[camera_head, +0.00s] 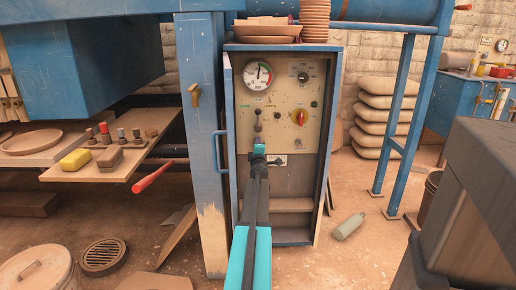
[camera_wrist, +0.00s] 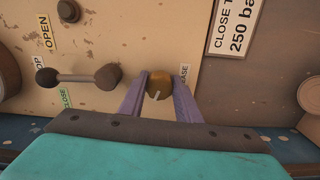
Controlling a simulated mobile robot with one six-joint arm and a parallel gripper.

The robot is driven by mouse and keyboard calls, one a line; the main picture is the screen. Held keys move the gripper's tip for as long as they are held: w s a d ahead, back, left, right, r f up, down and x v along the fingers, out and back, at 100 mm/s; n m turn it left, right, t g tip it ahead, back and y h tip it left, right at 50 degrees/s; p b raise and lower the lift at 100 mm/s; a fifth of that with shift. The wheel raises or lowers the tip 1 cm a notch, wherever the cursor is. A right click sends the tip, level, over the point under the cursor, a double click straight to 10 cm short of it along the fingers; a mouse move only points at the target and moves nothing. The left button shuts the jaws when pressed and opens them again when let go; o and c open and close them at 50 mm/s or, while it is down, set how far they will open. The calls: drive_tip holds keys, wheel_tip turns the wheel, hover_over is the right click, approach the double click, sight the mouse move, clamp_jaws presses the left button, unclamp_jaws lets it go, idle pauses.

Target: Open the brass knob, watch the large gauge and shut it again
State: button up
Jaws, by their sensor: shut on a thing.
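The brass knob (camera_wrist: 159,82) sits on the panel in the wrist view, with a short white mark pointing down and slightly left. My gripper (camera_wrist: 160,86) is shut on the knob, one finger on each side. In the head view my gripper (camera_head: 259,150) reaches the panel below the black lever, and it hides the knob. The large gauge (camera_head: 257,77) is at the upper left of the panel, a white dial with coloured bands marked bar. Its needle looks roughly upright; the exact reading is too small to tell.
A black two-ball lever (camera_wrist: 80,76) is close left of my gripper, by OPEN and CLOSE labels. The open cabinet door (camera_head: 228,110) stands left. A bottle (camera_head: 348,226) lies on the floor.

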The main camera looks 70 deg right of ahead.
drive_tip(key=shift+n, duration=1.3)
drive_tip(key=o, duration=1.1)
drive_tip(key=shift+c, duration=0.2)
drive_tip(key=shift+s+a, duration=0.1)
drive_tip(key=shift+a, duration=0.05)
drive_tip(key=v, duration=1.3)
drive_tip(key=shift+s+a, duration=0.2)
drive_tip(key=shift+a, duration=0.05)
